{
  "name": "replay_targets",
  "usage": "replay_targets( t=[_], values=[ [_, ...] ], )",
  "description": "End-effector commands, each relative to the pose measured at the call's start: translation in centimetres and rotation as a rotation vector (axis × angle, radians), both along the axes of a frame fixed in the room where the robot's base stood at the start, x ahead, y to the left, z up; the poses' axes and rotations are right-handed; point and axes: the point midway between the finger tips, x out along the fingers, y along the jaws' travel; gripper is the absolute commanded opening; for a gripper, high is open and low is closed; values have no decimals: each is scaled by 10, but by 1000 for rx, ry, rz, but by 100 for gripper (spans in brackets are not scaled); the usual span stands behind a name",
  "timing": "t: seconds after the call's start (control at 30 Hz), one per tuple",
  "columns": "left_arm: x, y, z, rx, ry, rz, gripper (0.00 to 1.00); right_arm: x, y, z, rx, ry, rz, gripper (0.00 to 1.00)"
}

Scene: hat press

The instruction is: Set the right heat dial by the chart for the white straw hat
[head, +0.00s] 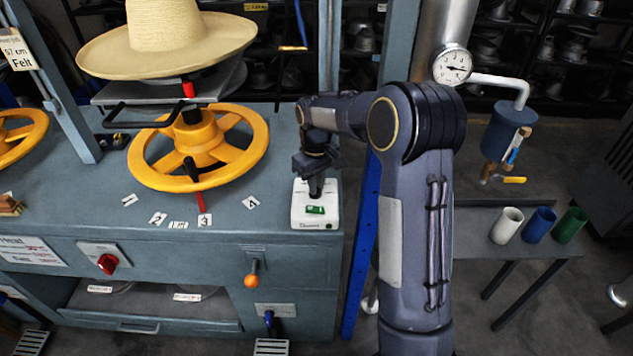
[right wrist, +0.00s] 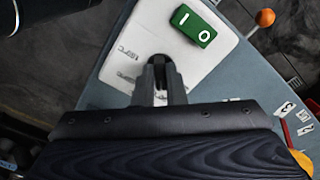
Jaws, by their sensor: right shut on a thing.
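The pale straw hat (head: 165,32) sits on the press at the upper left in the head view. A white control box (head: 315,218) with a green switch (head: 315,210) stands on the bench's right end. My right gripper (head: 316,188) points down over this box and is shut on its dark knob. In the right wrist view, the fingers (right wrist: 160,85) close around the dark knob (right wrist: 158,62), beside faint printed marks on the white box (right wrist: 185,55). The knob's setting is hidden. My left gripper is not in view.
A yellow handwheel (head: 200,148) and small number cards (head: 158,218) lie left of the box. The bench front has a red knob (head: 108,263) and an orange-tipped lever (head: 251,281). White, blue and green cups (head: 540,225) stand on a side table at right.

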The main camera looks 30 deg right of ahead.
Motion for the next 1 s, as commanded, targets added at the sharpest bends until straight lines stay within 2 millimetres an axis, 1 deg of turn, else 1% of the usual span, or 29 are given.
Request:
replay_targets(
  t=[0.4,0.43,0.6,0.87,0.97,1.0],
  values=[
    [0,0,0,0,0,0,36,1,0,1,0,-5,-8,0],
    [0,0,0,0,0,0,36,1,0,1,0,-5,-8,12],
    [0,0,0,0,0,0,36,1,0,1,0,-4,-8,33],
    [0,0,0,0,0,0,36,1,0,1,-1,-2,-8,33],
    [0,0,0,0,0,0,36,1,0,8,0,-4,-7,33],
    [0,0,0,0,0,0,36,1,0,13,0,-5,-7,33]
  ],
)
